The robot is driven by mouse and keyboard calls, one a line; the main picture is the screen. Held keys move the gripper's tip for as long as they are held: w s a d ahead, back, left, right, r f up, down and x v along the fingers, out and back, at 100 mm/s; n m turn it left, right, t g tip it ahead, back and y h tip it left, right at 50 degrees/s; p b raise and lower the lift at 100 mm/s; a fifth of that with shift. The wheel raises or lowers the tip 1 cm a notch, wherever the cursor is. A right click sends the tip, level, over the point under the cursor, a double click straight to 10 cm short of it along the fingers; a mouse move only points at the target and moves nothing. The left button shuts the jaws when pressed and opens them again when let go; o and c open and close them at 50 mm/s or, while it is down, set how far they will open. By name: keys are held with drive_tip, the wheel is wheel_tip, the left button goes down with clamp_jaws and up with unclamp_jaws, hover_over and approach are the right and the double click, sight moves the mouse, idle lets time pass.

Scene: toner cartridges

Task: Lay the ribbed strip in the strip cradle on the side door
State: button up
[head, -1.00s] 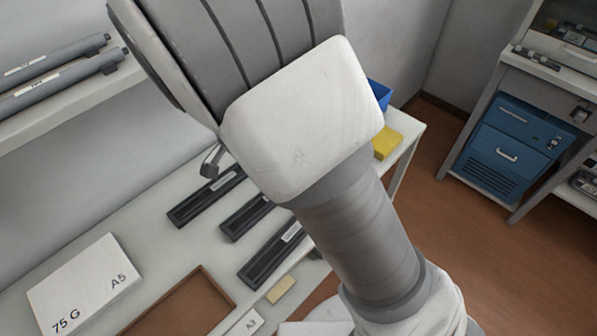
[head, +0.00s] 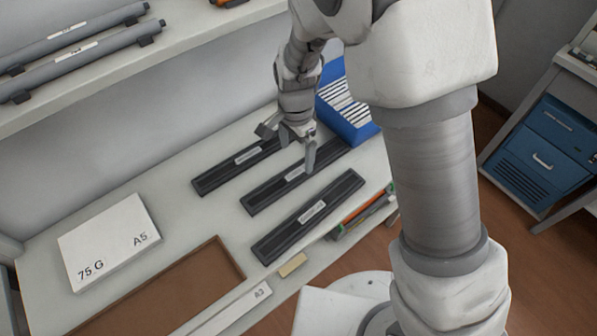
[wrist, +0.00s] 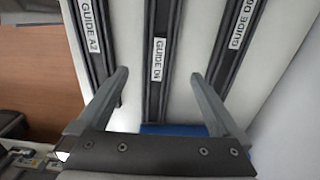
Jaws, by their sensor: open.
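Three long black strips lie roughly parallel on the white table: a back one (head: 215,178), a middle one (head: 262,198) and a front one (head: 335,198). Which is the ribbed strip I cannot tell. My gripper (head: 288,146) is open and empty above the middle strip, its fingers (wrist: 160,76) either side of it in the wrist view. I cannot make out the side door or cradle.
A blue box (head: 366,131) with white-edged contents stands at the strips' far right end. A white "75 G A5" pack (head: 108,242), a brown tray (head: 228,262) and a tan block (head: 292,265) lie on the table. A shelf with grey rollers (head: 80,58) hangs at upper left.

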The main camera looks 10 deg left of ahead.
sight(298, 171)
drive_tip(key=f, duration=0.6)
drive_tip(key=shift+d+f+b, duration=0.2)
drive_tip(key=shift+f+b, duration=0.15)
clamp_jaws()
drive_tip(key=shift+r, duration=0.1)
